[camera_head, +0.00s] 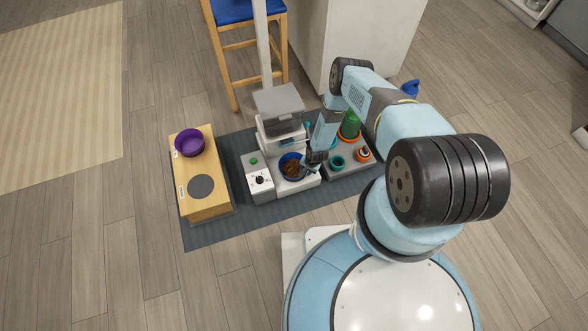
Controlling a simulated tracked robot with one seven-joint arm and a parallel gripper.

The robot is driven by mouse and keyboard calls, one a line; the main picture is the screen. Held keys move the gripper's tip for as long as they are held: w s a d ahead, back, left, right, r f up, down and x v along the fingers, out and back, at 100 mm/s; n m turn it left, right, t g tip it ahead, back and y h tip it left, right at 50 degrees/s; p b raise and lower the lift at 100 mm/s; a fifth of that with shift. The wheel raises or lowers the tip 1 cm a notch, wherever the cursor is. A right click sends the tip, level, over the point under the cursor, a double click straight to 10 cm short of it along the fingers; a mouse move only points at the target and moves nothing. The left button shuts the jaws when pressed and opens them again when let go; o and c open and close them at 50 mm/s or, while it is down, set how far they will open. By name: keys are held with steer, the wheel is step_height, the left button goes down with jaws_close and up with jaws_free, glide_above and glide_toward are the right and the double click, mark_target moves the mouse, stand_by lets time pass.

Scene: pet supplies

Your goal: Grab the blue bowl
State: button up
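The blue bowl (283,160) holds brown food and sits on the pale platform of the feeder, below the grey-topped dispenser (280,108). My gripper (308,168) is at the bowl's right side, close to its rim. The fingers are small and dark here, and my wrist partly covers them. I cannot tell whether they touch the bowl or how far apart they are.
A wooden stand (205,209) with a purple bowl (189,143) is at the left. A white box with a dial (258,184) stands left of the blue bowl. A grey tray (340,171) with several items is right. A stool (237,50) stands behind.

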steer(key=shift+f, duration=0.3)
jaws_close()
stand_by(0.4)
